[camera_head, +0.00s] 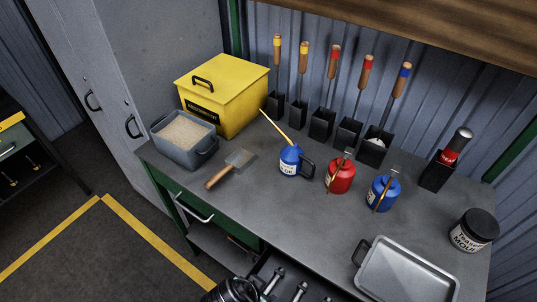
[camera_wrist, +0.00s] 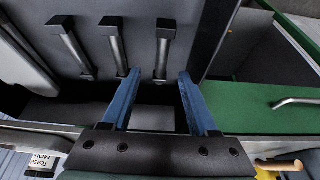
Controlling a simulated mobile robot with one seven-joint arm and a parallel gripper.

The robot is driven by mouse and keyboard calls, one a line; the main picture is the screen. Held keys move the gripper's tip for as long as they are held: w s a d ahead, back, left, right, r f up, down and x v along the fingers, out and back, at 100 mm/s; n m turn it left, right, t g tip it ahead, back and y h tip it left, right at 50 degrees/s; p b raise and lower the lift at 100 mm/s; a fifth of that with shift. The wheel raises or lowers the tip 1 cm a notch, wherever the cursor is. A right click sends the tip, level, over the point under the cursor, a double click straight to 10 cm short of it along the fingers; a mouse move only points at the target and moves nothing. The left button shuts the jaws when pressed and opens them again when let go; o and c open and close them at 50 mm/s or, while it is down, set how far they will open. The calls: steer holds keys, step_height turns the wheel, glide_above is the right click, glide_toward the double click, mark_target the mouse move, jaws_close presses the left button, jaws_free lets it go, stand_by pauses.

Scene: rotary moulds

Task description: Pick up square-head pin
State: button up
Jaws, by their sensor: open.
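Three metal pins lie side by side in an open drawer, which the wrist view shows from above. The left pin (camera_wrist: 75,48), middle pin (camera_wrist: 117,45) and right pin (camera_wrist: 163,48) each have a dark head and a grey shank. I cannot tell for sure which head is square. My gripper (camera_wrist: 158,75) is open and empty, with blue fingers. In the picture, the lower end of the right pin's shank shows between the fingertips; I see no contact. In the head view, pins (camera_head: 272,281) also show in the drawer at the bottom edge, partly cut off.
The grey worktop (camera_head: 235,205) overhangs the drawer. A green drawer front (camera_wrist: 265,105) is beside the open drawer.

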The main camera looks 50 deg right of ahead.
mark_target(268, 288)
steer(key=shift+x, duration=3.55)
steer(key=shift+w, duration=0.15)
jaws_close()
